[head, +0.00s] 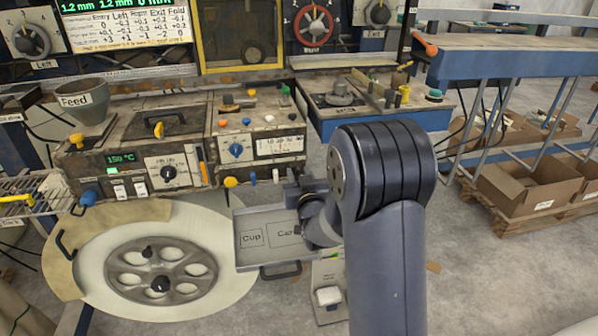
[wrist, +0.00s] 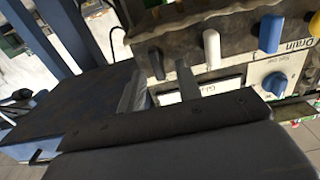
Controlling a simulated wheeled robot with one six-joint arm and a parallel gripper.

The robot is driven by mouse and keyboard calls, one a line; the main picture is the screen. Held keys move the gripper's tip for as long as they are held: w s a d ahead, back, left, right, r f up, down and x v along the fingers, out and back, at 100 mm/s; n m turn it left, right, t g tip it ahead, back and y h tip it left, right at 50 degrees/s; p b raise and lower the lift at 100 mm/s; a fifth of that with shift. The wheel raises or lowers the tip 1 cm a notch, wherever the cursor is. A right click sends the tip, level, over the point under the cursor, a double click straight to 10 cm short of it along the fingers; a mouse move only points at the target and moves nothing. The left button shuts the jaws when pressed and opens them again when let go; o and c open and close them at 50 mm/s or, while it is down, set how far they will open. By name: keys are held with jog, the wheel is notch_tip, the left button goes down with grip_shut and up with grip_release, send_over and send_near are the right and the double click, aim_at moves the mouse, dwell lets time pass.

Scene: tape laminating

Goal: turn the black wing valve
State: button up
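The dark, black-looking wing valve (wrist: 156,64) hangs on the front edge of the worn machine in the wrist view. It lies just beyond my gripper (wrist: 160,87), between the lines of its two dark fingers. The fingers stand apart with a gap between them, and nothing is clearly held. I cannot tell whether either finger touches the valve. In the head view my arm hides most of the gripper, and I cannot make out the black valve clearly there.
A white valve (wrist: 212,48) and a blue valve (wrist: 268,34) hang beside the black one. A labelled tray (head: 262,238) sits below the machine (head: 130,150), left of my arm. A round wheel table (head: 215,225) stands at the left.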

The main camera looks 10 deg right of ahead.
jog(key=shift+w, duration=0.35)
jog(key=shift+c, duration=0.2)
grip_shut()
jog(key=shift+b, duration=0.3)
jog(key=m+b, duration=0.5)
jog(key=m, duration=0.1)
jog(key=m+b, duration=0.6)
jog(key=d+f+m+b, duration=0.1)
jog(key=m+b, duration=0.4)
jog(key=shift+m+b, duration=0.35)
jog(key=shift+m, duration=0.05)
